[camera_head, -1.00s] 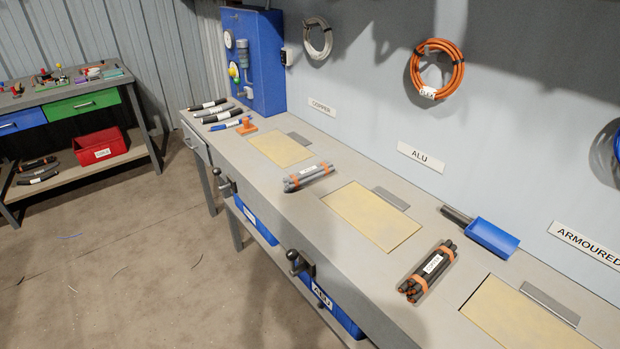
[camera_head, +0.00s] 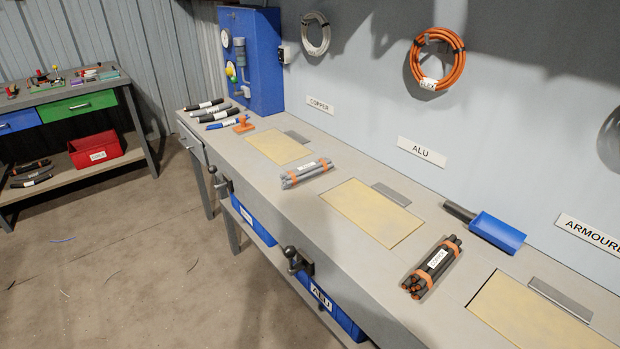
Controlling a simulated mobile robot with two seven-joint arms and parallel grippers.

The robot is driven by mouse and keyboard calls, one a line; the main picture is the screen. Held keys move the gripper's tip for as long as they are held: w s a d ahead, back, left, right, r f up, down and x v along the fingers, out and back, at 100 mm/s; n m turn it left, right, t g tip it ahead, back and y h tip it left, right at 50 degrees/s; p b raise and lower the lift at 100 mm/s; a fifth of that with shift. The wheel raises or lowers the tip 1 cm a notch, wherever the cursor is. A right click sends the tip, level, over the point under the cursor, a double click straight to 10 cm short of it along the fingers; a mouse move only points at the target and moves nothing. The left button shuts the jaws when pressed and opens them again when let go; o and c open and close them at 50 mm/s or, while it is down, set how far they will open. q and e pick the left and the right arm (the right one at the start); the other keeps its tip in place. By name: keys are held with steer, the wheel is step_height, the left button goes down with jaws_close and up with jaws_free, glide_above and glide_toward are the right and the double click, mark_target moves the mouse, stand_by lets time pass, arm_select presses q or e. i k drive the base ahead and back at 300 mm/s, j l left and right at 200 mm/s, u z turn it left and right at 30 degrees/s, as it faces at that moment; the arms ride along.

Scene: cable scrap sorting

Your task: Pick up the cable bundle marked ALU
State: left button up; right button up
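Two cable bundles lie on the long grey workbench (camera_head: 355,262). A grey bundle (camera_head: 296,180) with orange bands and a small white label lies between the two left cream panels; its label is too small to read surely. A black bundle (camera_head: 440,258) with orange bands lies nearer, between the middle and right panels; its label seems to read COPPER. An ALU sign (camera_head: 422,151) is on the wall above the middle panel. Neither of my grippers is in view.
A blue scoop (camera_head: 497,233) lies at the back of the bench. Vices (camera_head: 296,262) jut from the front edge. The floor (camera_head: 120,255) at left is mostly clear.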

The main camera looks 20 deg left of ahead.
mark_target(291, 177)
steer(key=i+j+z, duration=0.1)
steer(key=j+z, duration=0.3)
steer(key=i+j+z, duration=0.1)
steer(key=j+z, duration=0.15)
steer(key=z, duration=0.15)
steer(key=j+z, duration=0.4)
